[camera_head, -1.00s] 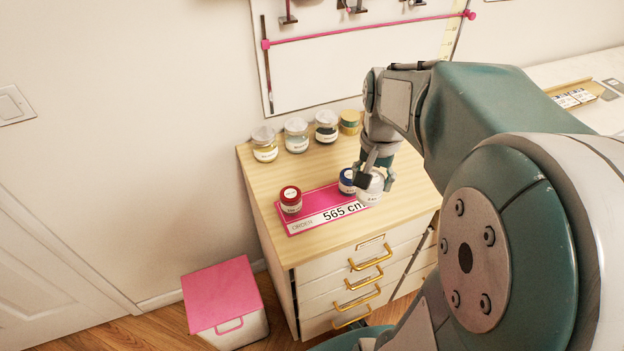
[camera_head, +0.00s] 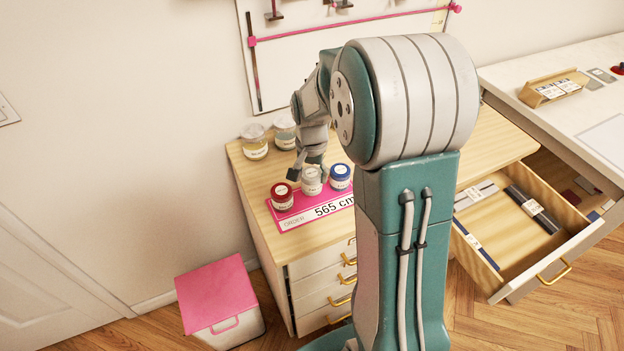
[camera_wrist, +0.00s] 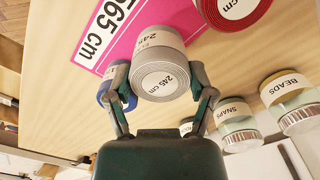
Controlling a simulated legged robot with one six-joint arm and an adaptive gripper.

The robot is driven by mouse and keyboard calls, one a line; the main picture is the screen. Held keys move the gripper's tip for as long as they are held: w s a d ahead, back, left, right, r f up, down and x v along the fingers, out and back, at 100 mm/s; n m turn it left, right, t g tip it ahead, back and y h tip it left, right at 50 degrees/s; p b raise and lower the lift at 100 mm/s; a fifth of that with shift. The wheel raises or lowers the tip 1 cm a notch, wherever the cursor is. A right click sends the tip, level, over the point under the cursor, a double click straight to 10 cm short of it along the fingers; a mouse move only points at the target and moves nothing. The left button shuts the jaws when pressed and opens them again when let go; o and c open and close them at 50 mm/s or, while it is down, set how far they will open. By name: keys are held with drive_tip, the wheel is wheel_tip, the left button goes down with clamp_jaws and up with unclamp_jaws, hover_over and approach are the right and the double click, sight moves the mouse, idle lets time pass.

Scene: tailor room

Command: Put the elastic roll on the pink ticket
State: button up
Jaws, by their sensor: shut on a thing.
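My gripper (camera_head: 312,166) is shut on a pale grey elastic roll (camera_head: 312,182), with a finger on each side. In the wrist view the roll (camera_wrist: 160,65) has a white label reading 245 cm. It is over or on the pink ticket (camera_head: 289,223); I cannot tell whether its underside touches. The ticket reads 565 cm. A red roll (camera_head: 282,197) stands on the ticket to the left of the held roll, and a blue roll (camera_head: 341,178) stands to its right. In the wrist view the blue roll (camera_wrist: 104,94) is partly behind a finger.
Jars of beads (camera_wrist: 292,100) and snaps (camera_wrist: 238,130) stand at the back of the wooden cabinet top (camera_head: 250,178). My arm hides the cabinet's middle. An open drawer (camera_head: 535,262) with dark and grey pieces is at right. A pink-lidded box (camera_head: 215,291) stands on the floor.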

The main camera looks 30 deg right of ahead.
sight(312, 174)
wheel_tip(312, 174, down, 2)
drive_tip(key=shift+s+f, duration=0.1)
drive_tip(key=shift+f, duration=0.05)
drive_tip(key=o, duration=1)
wheel_tip(312, 174, up, 12)
drive_tip(key=shift+r, duration=0.15)
drive_tip(key=shift+s+a+r+n+t, duration=1.05)
drive_tip(key=shift+s+a+n, duration=0.5)
drive_tip(key=shift+s, duration=1.85)
drive_tip(key=shift+s+a+r+n+t, duration=0.8)
drive_tip(key=shift+s+a+r+n, duration=0.5)
drive_tip(key=shift+s, duration=2.05)
drive_tip(key=shift+s+a+r+n+t, duration=0.95)
drive_tip(key=shift+s+a+n, duration=0.75)
drive_tip(key=shift+s, duration=1.7)
